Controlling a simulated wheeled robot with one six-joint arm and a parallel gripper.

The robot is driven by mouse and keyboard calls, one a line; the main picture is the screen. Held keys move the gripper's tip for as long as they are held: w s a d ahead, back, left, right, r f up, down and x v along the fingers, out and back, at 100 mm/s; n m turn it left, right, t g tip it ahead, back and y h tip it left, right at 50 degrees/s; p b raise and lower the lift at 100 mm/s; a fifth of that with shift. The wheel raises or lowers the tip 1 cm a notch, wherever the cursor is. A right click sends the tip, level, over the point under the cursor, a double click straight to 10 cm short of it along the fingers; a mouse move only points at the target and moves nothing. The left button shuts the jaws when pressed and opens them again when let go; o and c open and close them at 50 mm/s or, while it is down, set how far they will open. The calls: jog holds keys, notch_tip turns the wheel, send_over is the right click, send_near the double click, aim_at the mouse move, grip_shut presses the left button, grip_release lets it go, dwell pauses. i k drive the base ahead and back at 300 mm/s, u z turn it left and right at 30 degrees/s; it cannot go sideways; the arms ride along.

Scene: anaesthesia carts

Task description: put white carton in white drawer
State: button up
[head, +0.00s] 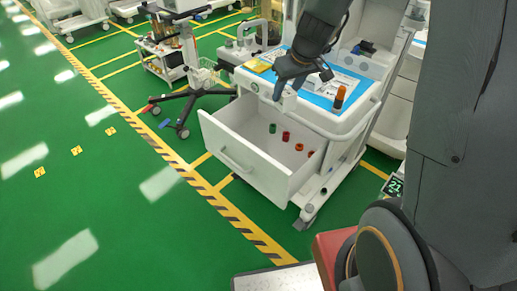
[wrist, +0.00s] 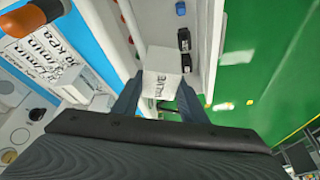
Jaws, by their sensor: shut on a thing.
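The white carton (wrist: 162,73), with dark lettering, is held between the two dark fingertips of my gripper (wrist: 158,98) in the wrist view. In the head view my gripper (head: 283,88) hangs by the cart top's front edge, above the back of the open drawer; the carton is hard to make out there. The white drawer (head: 232,149) is pulled out of the cart, open at the top. Several small red and green capped items (head: 285,136) stand inside it. The carton is above the drawer, not resting in it.
The cart top carries a blue mat (head: 318,98), a yellow packet (head: 258,66) and an orange-capped bottle (head: 339,97). A wheeled stand (head: 188,95) is behind to the left. Green floor in front of the drawer is clear.

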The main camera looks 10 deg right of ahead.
aim_at(254, 140)
jog(key=u, duration=1.6)
jog(key=i, duration=3.65)
jog(key=z, duration=4)
